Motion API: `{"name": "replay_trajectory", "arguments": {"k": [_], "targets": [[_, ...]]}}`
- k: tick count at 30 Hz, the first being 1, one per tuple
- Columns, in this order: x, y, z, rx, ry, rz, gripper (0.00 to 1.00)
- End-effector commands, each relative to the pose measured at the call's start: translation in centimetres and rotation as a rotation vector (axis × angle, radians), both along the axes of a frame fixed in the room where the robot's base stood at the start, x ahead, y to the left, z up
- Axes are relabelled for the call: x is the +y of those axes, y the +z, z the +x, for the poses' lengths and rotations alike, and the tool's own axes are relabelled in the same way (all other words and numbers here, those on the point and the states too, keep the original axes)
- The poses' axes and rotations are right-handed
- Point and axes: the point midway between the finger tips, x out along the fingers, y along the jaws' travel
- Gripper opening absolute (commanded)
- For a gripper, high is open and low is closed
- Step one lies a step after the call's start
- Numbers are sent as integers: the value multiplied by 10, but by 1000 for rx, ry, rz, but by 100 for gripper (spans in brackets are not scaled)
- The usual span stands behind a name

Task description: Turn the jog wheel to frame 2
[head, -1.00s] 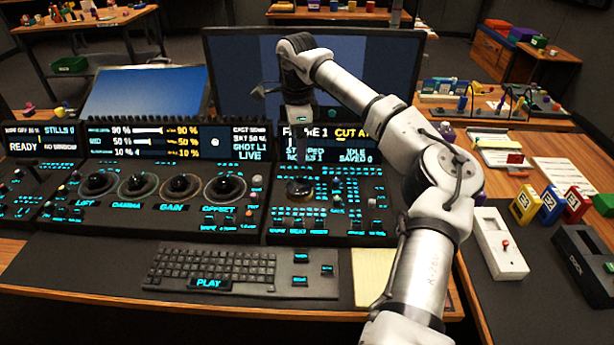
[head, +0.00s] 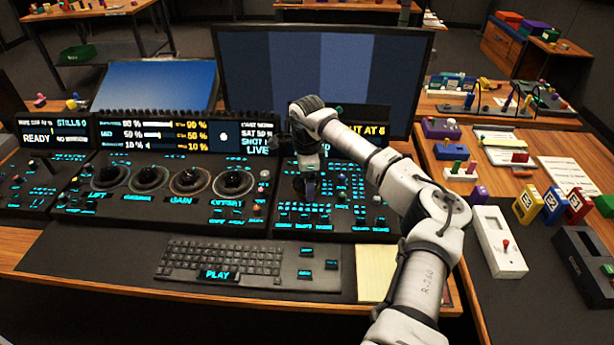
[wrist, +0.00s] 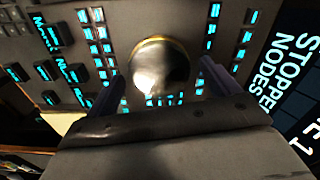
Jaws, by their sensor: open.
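The jog wheel shows in the wrist view as a round, shiny knob (wrist: 160,68) with a gold rim, on the dark right-hand panel. My gripper (head: 306,188) points down over that panel in the head view and mostly hides the wheel there. In the wrist view my gripper's fingers (wrist: 166,84) are apart, one on each side of the knob. Whether they touch it I cannot tell. The panel's display (head: 372,130) is partly behind my arm, with "UT AT 6" readable. In the wrist view the display (wrist: 285,75) reads "STOPPED" and "NODES"; the frame number is hidden.
Lit button rows (wrist: 95,35) surround the knob. Left of it is a panel with several trackballs (head: 190,180). A keyboard (head: 235,258) lies in front, a large monitor (head: 370,75) stands behind. A white box with a red knob (head: 500,243) is at right.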

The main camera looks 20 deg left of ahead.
Motion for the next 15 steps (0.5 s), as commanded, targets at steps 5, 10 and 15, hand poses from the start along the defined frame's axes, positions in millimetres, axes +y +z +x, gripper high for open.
{"name": "replay_trajectory", "arguments": {"k": [5,10,15], "targets": [[0,-1,0,0,0,0,88],[0,-1,0,0,0,0,75],[0,-1,0,0,0,0,52]]}}
